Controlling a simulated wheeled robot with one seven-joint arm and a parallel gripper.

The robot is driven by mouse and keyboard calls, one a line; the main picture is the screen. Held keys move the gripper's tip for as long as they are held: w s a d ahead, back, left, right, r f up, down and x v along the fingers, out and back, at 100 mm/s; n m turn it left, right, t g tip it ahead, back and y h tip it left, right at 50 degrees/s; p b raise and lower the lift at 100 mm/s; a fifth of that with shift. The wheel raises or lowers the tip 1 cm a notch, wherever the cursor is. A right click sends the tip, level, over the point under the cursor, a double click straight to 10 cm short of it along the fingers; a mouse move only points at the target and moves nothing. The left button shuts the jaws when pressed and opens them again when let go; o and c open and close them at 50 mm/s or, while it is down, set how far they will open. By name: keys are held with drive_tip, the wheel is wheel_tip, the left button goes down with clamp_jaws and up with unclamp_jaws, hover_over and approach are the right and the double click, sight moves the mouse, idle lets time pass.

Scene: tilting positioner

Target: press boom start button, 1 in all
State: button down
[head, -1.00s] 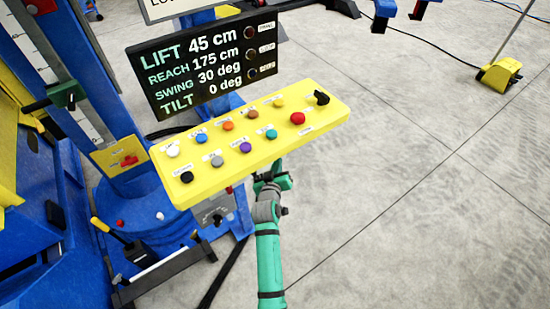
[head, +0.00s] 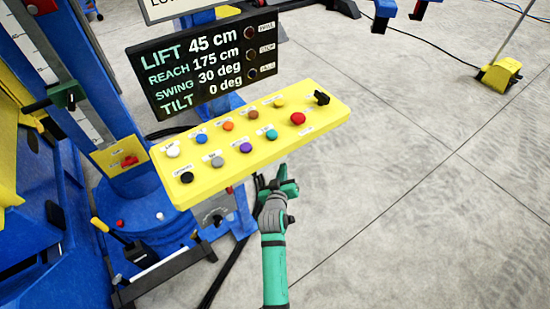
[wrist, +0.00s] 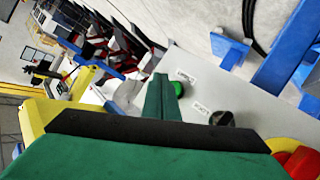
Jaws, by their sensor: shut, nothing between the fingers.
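My gripper (head: 284,186) is shut and empty, just below the right part of the yellow button panel (head: 240,162) in the head view. In the wrist view the shut green fingers (wrist: 161,82) reach over a grey panel face (wrist: 205,88). A round green button (wrist: 178,89) sits just right of the fingertips and is partly hidden by them. The label above it is too blurred to read, so I cannot tell whether it is the boom start button. I cannot tell whether the fingers touch it.
A black knob (wrist: 220,118) and a red button (wrist: 299,161) lie right of the green button. The yellow panel carries several coloured buttons, below a black display (head: 205,62) reading lift, reach, swing and tilt.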

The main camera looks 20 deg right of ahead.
drive_tip(key=shift+s+d, duration=0.25)
drive_tip(key=shift+s, duration=0.45)
drive_tip(key=shift+s+d, duration=0.25)
drive_tip(key=shift+s, duration=0.4)
drive_tip(key=shift+a, duration=0.1)
drive_tip(key=shift+d, duration=0.2)
drive_tip(key=s+a+f+y, duration=0.1)
drive_tip(key=s+a, duration=0.3)
drive_tip(key=s, duration=0.4)
drive_tip(key=s+a+f+t+y, duration=0.1)
drive_tip(key=s+a+f, duration=0.1)
drive_tip(key=s+a, duration=0.35)
drive_tip(key=s+a+f+y, duration=0.1)
drive_tip(key=s+a, duration=0.2)
drive_tip(key=s, duration=0.6)
drive_tip(key=s+a+r+y, duration=0.1)
drive_tip(key=s+a+r, duration=0.1)
drive_tip(key=s+r, duration=0.2)
drive_tip(key=s+a+r+y, duration=0.1)
drive_tip(key=s+r, duration=0.3)
drive_tip(key=s, duration=0.5)
drive_tip(key=s+a+r+t, duration=0.1)
drive_tip(key=s+a+r, duration=0.3)
drive_tip(key=s, duration=0.3)
drive_tip(key=shift+s+r+m+y, duration=0.15)
drive_tip(key=shift+s+m+y, duration=0.05)
drive_tip(key=shift+m+y, duration=0.2)
